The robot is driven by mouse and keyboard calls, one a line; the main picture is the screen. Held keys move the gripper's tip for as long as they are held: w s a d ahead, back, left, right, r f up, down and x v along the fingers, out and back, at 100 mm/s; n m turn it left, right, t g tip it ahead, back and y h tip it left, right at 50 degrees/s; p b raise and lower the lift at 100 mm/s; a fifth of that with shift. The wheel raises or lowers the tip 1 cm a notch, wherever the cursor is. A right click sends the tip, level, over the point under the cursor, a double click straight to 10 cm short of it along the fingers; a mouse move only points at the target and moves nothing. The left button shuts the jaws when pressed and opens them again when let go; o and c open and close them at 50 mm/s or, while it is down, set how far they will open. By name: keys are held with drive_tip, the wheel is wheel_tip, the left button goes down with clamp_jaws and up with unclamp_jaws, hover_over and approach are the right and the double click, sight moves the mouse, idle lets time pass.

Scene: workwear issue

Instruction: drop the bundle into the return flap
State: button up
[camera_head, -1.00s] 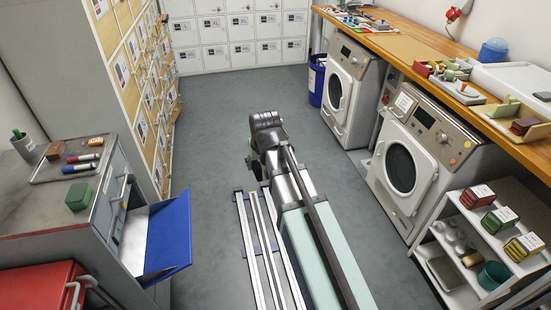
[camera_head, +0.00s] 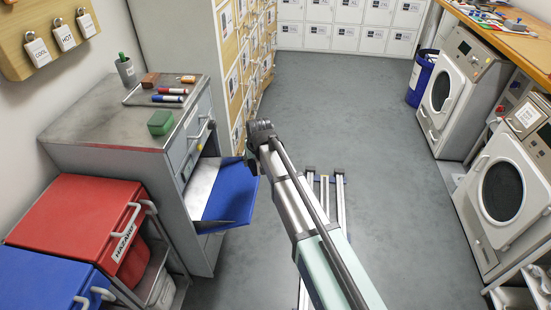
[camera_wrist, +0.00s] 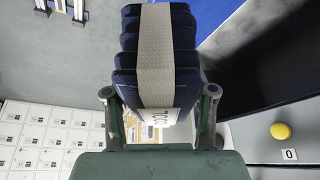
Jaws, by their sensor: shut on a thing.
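My gripper (camera_wrist: 160,108) is shut on a bundle (camera_wrist: 130,60) of folded navy cloth in the wrist view. A pale band runs around the bundle, and a partly hidden white label shows near the fingers. The return flap (camera_head: 232,202) is blue and hangs open from the grey cabinet in the head view. Its blue edge also shows at upper right in the wrist view (camera_wrist: 225,25), beside a dark opening. The bundle is to the left of that opening there, apart from it. In the head view my arm's end is just right of the flap, and the bundle is hidden.
Washers (camera_head: 500,195) stand at right.

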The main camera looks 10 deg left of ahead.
drive_tip(key=a, duration=0.1)
drive_tip(key=w+a+f, duration=0.1)
drive_tip(key=shift+a+f, duration=0.3)
drive_tip(key=shift+s+a+f+b, duration=0.1)
drive_tip(key=shift+a+f+b, duration=0.85)
drive_tip(key=shift+f, duration=0.35)
drive_tip(key=shift+a+f+b, duration=0.9)
drive_tip(key=shift+a+f, duration=0.1)
drive_tip(key=shift+f, duration=0.3)
drive_tip(key=shift+s+a+f+b, duration=0.1)
drive_tip(key=shift+a+f+b, duration=0.85)
drive_tip(key=shift+f, duration=0.35)
drive_tip(key=o, duration=1.4)
drive_tip(key=shift+c, duration=0.2)
drive_tip(key=shift+r, duration=0.1)
drive_tip(key=v, duration=1.2)
drive_tip(key=shift+w, duration=0.15)
